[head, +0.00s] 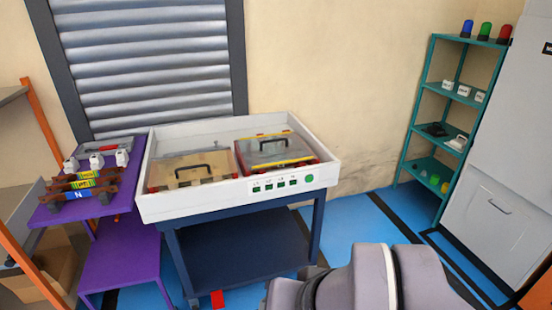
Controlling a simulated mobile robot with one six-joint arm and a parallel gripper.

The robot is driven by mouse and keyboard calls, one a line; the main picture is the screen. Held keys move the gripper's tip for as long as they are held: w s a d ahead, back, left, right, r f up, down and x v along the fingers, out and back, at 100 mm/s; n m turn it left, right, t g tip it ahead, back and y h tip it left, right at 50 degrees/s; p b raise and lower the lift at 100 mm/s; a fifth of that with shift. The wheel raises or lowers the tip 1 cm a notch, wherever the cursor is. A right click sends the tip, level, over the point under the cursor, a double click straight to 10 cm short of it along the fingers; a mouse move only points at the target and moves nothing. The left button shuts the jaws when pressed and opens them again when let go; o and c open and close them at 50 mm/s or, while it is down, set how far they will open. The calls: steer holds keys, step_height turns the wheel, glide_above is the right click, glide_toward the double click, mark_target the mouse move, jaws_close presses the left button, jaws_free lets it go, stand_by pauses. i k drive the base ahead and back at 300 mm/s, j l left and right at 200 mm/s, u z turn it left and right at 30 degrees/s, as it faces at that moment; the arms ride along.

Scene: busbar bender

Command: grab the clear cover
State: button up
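A white tray-like machine top (240,202) stands on a dark blue cart. Two flat panels with black handles lie inside it. The right panel (268,158) looks see-through and greyish, with yellow and red edging, and may be the clear cover. The left panel (172,176) is tan, and I cannot tell whether it is clear or opaque. My gripper is out of view. Only a grey part of my arm shows at the bottom right, apart from the cart.
A purple stand (90,212) with coloured bars sits to the left of the cart (240,258). A green shelf (420,125) and a grey cabinet (505,150) stand at the right. Blue floor (355,215) is clear between cart and shelf.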

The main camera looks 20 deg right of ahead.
mark_target(259, 153)
steer(key=i+z, duration=0.3)
steer(key=i, duration=0.25)
steer(key=i+j+z, duration=0.25)
steer(key=i, duration=0.25)
steer(key=i+j+z, duration=0.15)
steer(key=i+z, duration=0.15)
steer(key=i, duration=0.2)
steer(key=i+j+z, duration=0.3)
steer(key=i, duration=0.2)
